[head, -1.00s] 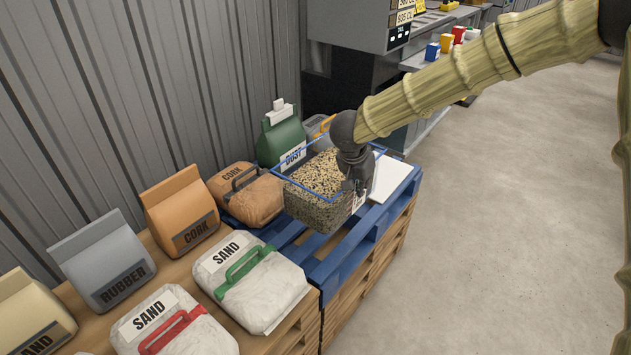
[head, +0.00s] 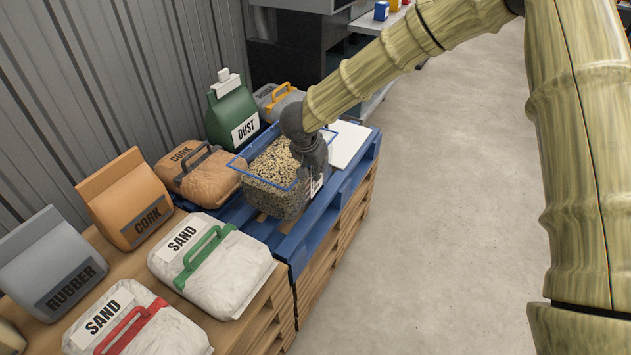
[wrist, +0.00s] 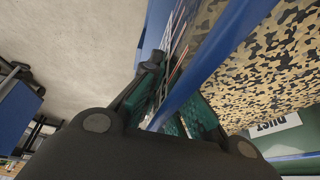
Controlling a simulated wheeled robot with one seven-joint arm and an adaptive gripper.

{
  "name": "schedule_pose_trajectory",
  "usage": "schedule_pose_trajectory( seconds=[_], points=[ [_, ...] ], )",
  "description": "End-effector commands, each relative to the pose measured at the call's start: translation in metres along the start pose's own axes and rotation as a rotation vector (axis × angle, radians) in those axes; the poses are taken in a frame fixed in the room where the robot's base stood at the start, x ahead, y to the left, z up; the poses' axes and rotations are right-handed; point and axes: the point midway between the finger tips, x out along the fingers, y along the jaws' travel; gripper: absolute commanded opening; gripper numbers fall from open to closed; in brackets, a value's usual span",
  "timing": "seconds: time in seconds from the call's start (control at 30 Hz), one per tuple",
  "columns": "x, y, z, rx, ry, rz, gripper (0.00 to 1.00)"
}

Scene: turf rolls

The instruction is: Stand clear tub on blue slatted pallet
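The clear tub (head: 268,197) has a blue rim and is full of speckled tan and dark granules. It is upright over the blue slatted pallet (head: 303,247); whether its base touches the slats I cannot tell. My gripper (head: 314,172) points down at the tub's right wall, beside a white label. In the wrist view my gripper (wrist: 178,108) has its teal-padded fingers drawn in on either side of the tub's blue rim (wrist: 222,62), shut on that wall. The fingertips are partly hidden by the rim.
A brown cork bag (head: 205,172) lies left of the tub, and a green dust bag (head: 232,115) stands behind it. A white board (head: 347,145) lies right. A sand bag (head: 212,265) is in front on wooden pallets. The floor (head: 440,220) at right is clear.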

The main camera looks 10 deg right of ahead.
Motion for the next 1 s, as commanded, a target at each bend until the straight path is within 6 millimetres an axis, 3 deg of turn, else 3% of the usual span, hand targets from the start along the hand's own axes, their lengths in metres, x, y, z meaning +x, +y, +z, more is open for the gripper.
schedule_pose_trajectory(
  seconds=[0.3, 0.7, 0.83, 1.0],
  points=[
    [0.038, 0.002, 0.015, 0.002, 0.000, 0.001, 0.00],
    [0.040, 0.002, 0.016, 0.001, 0.000, 0.001, 0.00],
    [0.041, 0.003, 0.017, 0.001, -0.001, 0.002, 0.25],
    [0.041, 0.003, 0.017, 0.001, -0.001, 0.002, 0.27]
  ],
)
